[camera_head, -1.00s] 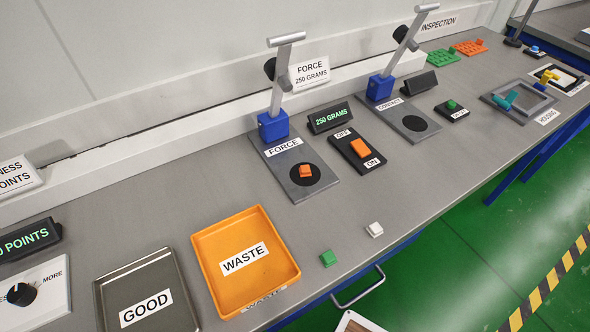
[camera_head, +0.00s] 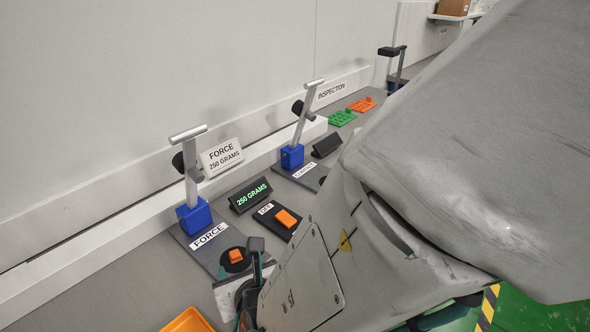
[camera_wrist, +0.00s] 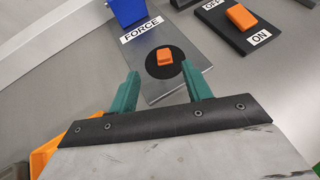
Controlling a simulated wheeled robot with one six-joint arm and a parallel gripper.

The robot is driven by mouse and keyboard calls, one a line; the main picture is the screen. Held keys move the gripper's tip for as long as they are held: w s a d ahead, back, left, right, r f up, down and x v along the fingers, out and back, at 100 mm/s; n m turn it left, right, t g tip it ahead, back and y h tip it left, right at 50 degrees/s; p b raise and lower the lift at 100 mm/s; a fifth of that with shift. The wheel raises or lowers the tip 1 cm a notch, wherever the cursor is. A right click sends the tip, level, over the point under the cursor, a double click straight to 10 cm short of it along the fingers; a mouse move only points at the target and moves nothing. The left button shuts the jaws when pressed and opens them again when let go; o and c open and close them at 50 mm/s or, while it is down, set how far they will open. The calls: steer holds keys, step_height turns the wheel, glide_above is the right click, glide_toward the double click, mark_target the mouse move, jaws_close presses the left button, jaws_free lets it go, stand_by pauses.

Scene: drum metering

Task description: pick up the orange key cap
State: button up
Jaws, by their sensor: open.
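The orange key cap (camera_head: 236,256) sits on the black disc of the FORCE plate (camera_head: 209,247), in front of a blue post base. In the wrist view the cap (camera_wrist: 165,56) lies on the black disc (camera_wrist: 151,69), between and beyond my fingertips. My gripper (camera_wrist: 159,84) is open and empty, with its two green fingers pointing toward the cap and apart from it. In the head view my arm covers the right side, and part of my gripper (camera_head: 250,278) shows just beside the FORCE plate.
The FORCE press lever (camera_head: 192,165) rises behind the cap. An orange switch (camera_head: 287,218) on a black OFF/ON base stands to the right, beside a 250 GRAMS display (camera_head: 250,196). The orange waste tray (camera_head: 188,322) edge shows at the bottom. Another press (camera_head: 293,156) stands farther back.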

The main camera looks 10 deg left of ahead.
mark_target(235, 255)
steer(key=x, duration=0.6)
steer(key=shift+w+d+f, duration=0.1)
steer(key=shift+w+d, duration=0.05)
steer(key=shift+w, duration=0.05)
jaws_close()
